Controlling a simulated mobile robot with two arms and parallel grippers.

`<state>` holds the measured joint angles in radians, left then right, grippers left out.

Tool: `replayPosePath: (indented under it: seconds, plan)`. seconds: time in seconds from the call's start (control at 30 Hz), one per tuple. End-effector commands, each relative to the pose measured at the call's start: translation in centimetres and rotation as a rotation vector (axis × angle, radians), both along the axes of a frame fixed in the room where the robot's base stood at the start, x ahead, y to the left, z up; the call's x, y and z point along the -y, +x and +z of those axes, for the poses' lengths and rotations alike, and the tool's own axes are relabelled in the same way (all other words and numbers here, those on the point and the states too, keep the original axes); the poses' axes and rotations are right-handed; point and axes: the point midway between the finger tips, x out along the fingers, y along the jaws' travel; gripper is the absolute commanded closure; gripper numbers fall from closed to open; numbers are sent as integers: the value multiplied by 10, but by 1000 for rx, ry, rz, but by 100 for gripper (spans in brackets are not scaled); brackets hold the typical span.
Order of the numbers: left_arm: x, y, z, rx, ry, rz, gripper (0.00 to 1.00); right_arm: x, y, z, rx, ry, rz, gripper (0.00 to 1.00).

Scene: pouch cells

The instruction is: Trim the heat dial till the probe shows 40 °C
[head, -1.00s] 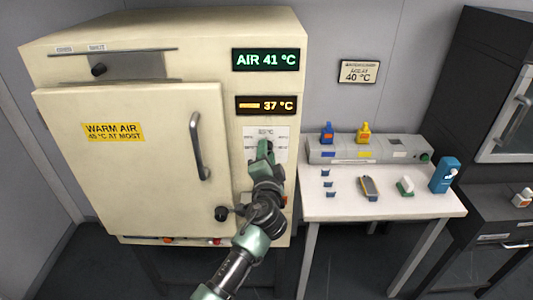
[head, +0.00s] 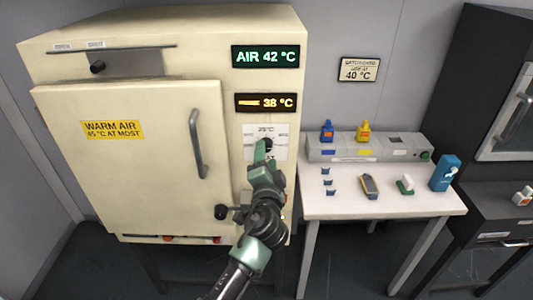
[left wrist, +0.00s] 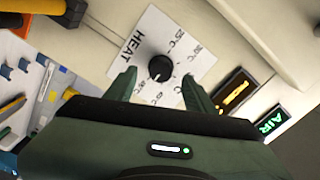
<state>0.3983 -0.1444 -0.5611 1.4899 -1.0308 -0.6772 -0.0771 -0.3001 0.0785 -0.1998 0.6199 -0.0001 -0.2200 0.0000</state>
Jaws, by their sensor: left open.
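The black heat dial (left wrist: 161,68) sits on a white scale card marked HEAT in the left wrist view. In the head view the dial (head: 267,144) shows just above my fingers. My left gripper (head: 262,152) is open, its fingertips (left wrist: 158,84) on either side of and short of the dial, apart from it. The amber probe display (head: 266,103) reads 38 °C. The green air display (head: 265,56) reads AIR 42 °C. A wall sign (head: 360,70) reads 40 °C. My right gripper is not in view.
The cream oven's door (head: 130,170) is closed, with a yellow label reading warm air, 45 °C at most. Its dark handle (head: 197,143) stands left of my arm. A white table (head: 400,205) at the right holds bottles and small tools.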

Motion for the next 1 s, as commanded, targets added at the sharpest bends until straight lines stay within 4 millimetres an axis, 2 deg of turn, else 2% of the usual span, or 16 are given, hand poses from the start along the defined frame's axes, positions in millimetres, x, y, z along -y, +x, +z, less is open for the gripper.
replayPosePath:
  seconds: [0.1, 0.3, 0.83, 0.93, 1.0]
  plan:
    - [0, -21, -3, -2, -4, -1, 46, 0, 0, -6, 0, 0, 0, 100]
    - [0, -44, -2, -1, -1, 0, 46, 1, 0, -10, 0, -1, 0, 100]
    - [-1, -48, -2, -4, -3, 2, 46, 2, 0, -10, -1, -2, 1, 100]
    - [-14, -53, -16, -47, -40, 26, 46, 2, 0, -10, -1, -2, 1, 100]
    - [-35, -63, -37, -112, -98, 65, 46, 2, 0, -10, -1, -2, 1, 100]
